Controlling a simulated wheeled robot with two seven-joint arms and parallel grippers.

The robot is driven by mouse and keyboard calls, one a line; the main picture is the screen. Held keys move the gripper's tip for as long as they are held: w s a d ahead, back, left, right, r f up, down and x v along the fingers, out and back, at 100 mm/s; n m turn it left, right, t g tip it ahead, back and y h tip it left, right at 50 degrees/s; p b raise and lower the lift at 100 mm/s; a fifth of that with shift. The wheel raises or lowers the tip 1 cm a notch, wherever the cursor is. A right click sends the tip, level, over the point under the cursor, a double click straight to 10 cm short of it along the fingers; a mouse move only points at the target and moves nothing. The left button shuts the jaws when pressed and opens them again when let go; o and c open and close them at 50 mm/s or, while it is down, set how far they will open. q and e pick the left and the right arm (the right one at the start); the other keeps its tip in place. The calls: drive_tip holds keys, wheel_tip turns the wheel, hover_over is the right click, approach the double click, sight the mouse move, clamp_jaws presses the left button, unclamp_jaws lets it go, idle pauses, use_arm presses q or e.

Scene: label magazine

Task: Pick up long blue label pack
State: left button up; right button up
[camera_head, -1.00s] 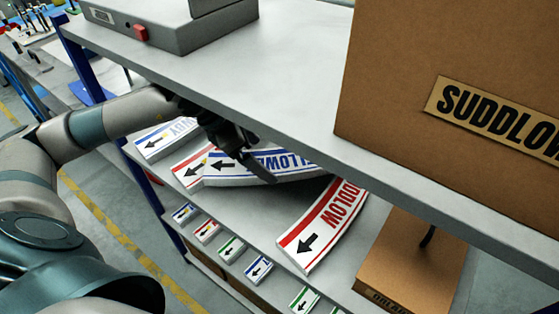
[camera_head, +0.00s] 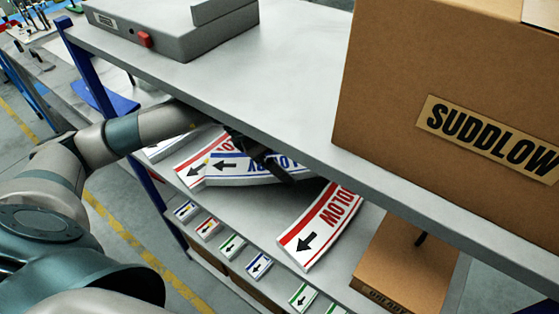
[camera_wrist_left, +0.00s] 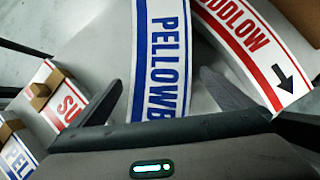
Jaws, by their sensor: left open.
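The long blue label pack (camera_head: 228,171), white with blue bands, lies on the lower shelf, its right part tucked under the upper shelf in the head view. My left gripper (camera_head: 280,168) is over this pack, its fingers crossing it and hiding part of it. In the left wrist view my open left gripper (camera_wrist_left: 162,80) has its fingers on either side of the blue pack (camera_wrist_left: 160,45), which runs between them. I cannot tell how far the fingertips are above the shelf. My right gripper is not in view.
A long red label pack (camera_head: 318,228) lies to the right, and another red pack (camera_head: 192,171) lies close left of the blue one. Several small packs (camera_head: 232,245) line the front edge. The upper shelf (camera_head: 270,90) overhangs, carrying a large carton (camera_head: 440,70).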

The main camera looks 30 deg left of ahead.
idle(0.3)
use_arm(q)
drive_tip(key=c, duration=1.7)
drive_tip(key=shift+c, duration=0.7)
drive_tip(key=shift+r, duration=0.1)
